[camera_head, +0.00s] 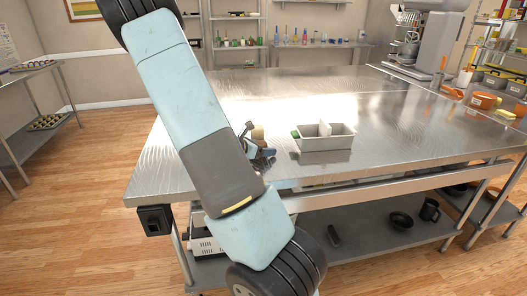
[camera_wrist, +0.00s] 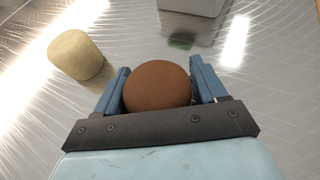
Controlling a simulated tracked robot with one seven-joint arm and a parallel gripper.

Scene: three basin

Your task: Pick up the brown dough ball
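The brown dough ball (camera_wrist: 157,86) is round and smooth and sits between the two blue fingers of my gripper (camera_wrist: 160,78) in the wrist view. The fingers lie close along its left and right sides. I cannot tell whether both press on it or whether it rests on the table. In the head view my gripper (camera_head: 261,151) is low over the steel table (camera_head: 190,150), partly behind my arm. The ball cannot be made out there.
A pale tan, rounded cylinder (camera_wrist: 75,55) stands left of my gripper in the wrist view. A grey divided container (camera_head: 325,143) stands to the right in the head view, with a small green piece (camera_wrist: 181,41) near it. The table behind is largely clear.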

